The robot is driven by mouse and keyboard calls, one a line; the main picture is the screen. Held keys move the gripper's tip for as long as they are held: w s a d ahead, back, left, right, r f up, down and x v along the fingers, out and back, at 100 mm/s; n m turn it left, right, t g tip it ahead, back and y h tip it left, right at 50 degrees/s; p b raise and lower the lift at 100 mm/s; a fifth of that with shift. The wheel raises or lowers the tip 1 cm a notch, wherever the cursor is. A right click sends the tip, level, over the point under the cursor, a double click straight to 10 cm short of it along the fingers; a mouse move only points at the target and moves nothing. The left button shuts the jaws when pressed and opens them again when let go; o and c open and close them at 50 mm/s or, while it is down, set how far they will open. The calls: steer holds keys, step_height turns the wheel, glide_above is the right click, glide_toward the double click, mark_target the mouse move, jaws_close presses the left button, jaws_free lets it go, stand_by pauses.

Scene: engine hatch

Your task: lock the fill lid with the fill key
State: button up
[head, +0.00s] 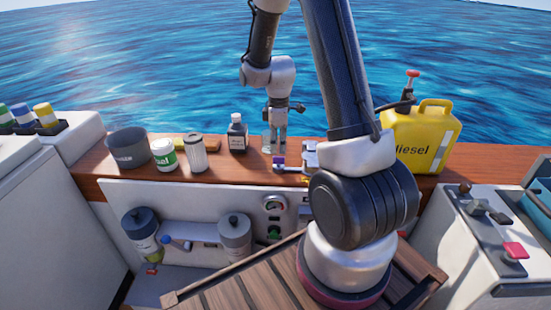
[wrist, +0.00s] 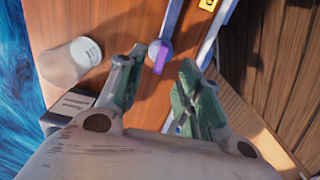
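A small purple piece, which looks like the fill key (wrist: 160,55), stands at the wooden ledge beside a pale metal strip. It also shows in the head view (head: 279,161), just below my gripper (head: 275,148). In the wrist view my gripper (wrist: 160,68) is open, its two green-grey fingers apart, with the purple piece between and beyond the fingertips. No contact with it shows. I cannot make out the fill lid separately; my arm hides part of the ledge to the right.
The dark labelled bottle (head: 237,135), white can (head: 195,153), green-white tin (head: 163,155) and grey pot (head: 128,148) line the ledge leftward. A yellow diesel can (head: 420,140) stands right. Sea lies beyond the ledge.

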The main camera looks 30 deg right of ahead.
mark_target(279, 157)
step_height(279, 157, down, 6)
steer(key=shift+f, duration=0.25)
steer(key=shift+s, duration=0.1)
jaws_close()
